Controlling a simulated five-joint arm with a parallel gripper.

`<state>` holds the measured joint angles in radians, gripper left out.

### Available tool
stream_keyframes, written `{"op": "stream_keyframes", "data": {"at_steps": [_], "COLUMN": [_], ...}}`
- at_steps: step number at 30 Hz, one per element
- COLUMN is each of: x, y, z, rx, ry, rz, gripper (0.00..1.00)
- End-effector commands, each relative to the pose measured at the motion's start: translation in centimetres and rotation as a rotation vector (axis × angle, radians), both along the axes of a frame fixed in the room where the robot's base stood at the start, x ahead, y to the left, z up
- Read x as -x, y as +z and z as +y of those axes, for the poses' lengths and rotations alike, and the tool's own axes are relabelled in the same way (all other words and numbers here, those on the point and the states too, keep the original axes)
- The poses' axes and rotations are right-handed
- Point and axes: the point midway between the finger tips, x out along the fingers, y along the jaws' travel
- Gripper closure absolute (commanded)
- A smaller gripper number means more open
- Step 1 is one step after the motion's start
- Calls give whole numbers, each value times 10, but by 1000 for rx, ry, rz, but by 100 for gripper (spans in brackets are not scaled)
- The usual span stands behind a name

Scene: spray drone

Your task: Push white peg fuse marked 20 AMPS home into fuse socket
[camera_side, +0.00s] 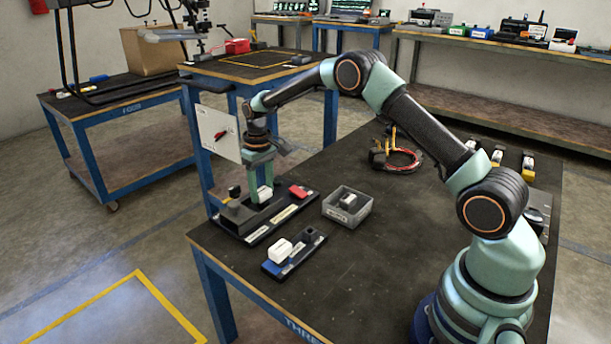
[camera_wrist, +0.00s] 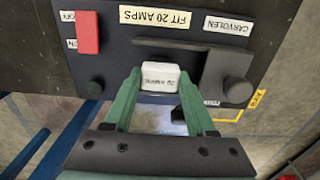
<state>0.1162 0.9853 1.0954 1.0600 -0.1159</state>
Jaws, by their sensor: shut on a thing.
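The white peg fuse (camera_wrist: 160,76) is between my two green fingers in the wrist view, its "AMPS" marking upside down. My gripper (camera_wrist: 158,84) is shut on it. In the side view the fuse (camera_side: 265,194) shows low between the fingers of my gripper (camera_side: 261,186), at the black fuse board (camera_side: 252,237). The fuse socket is hidden under the fuse and fingers. I cannot tell how deep the fuse sits, or whether a gap is left. The label "FIT 20 AMPS" (camera_wrist: 158,18) is on the board beside the fuse.
A red switch (camera_wrist: 88,32) and a black knob (camera_wrist: 97,88) flank the fuse on one side, a raised black cover (camera_wrist: 214,72) on the other. A second white fuse (camera_side: 280,250) stands on a small holder. A grey bin (camera_side: 340,217) is nearby. The table's front middle is clear.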

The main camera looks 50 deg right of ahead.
Motion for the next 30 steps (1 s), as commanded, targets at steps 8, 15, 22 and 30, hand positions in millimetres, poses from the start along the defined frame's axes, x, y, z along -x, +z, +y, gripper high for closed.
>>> {"op": "stream_keyframes", "data": {"at_steps": [8,15,22,30], "x": [0,0,-1,-1], "y": [-3,-3,15,69], "z": [0,0,0,0], "rx": [0,0,0,1], "ry": [0,0,0,0], "rz": [0,0,-2,-4], "gripper": [9,9,9,9]}}
